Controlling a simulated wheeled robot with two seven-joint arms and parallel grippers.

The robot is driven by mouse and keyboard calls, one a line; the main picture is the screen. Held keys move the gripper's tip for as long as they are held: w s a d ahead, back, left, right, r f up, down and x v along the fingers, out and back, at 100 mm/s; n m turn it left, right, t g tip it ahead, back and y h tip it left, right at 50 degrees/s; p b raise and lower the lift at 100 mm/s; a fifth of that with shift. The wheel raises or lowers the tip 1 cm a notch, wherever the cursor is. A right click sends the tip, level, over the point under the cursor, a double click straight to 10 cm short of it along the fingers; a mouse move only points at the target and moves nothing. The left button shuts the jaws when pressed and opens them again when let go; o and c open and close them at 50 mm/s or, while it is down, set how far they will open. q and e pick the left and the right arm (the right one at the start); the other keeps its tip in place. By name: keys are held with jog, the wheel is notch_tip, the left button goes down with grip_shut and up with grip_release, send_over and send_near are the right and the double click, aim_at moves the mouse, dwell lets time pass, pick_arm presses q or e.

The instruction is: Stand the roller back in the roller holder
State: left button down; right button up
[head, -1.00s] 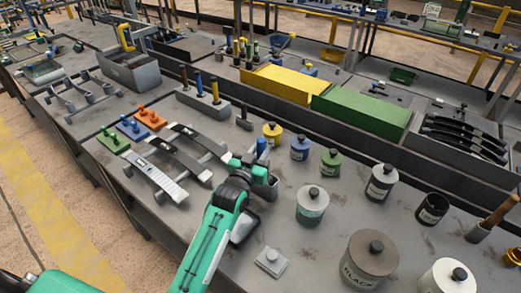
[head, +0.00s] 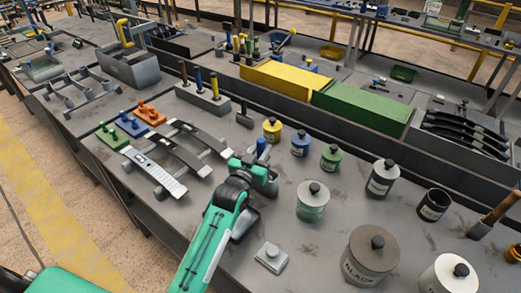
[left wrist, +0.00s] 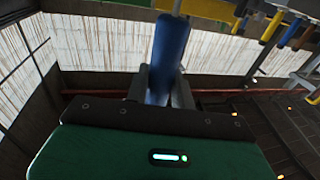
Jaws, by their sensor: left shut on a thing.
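My left gripper (head: 262,178) is shut on an upright blue cylinder (head: 261,147), which looks like the roller's handle. Its blue top sticks up above the fingers in the head view. In the left wrist view the blue cylinder (left wrist: 168,55) stands between the two grey fingers, with a thin pale rod at its upper end. Its lower end is hidden by the gripper. A grey block (head: 222,112) with brown, blue and yellow upright handles stands behind and to the left; I cannot tell whether it is the roller holder. My right gripper is not in view.

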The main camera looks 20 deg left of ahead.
aim_at(259, 144)
pick_arm(q)
jog(key=shift+f+b, duration=0.35)
jog(key=shift+f, duration=0.4)
jog(key=shift+f+b, duration=0.6)
jog(key=shift+f, duration=0.35)
jog(key=c, duration=0.6)
grip_release()
notch_tip(259, 144, up, 2)
jog(key=shift+r+p, duration=0.1)
jog(key=shift+p, duration=0.95)
jog(key=shift+r+p, duration=2.35)
jog(key=shift+r, duration=0.1)
jog(key=shift+s+f, duration=0.1)
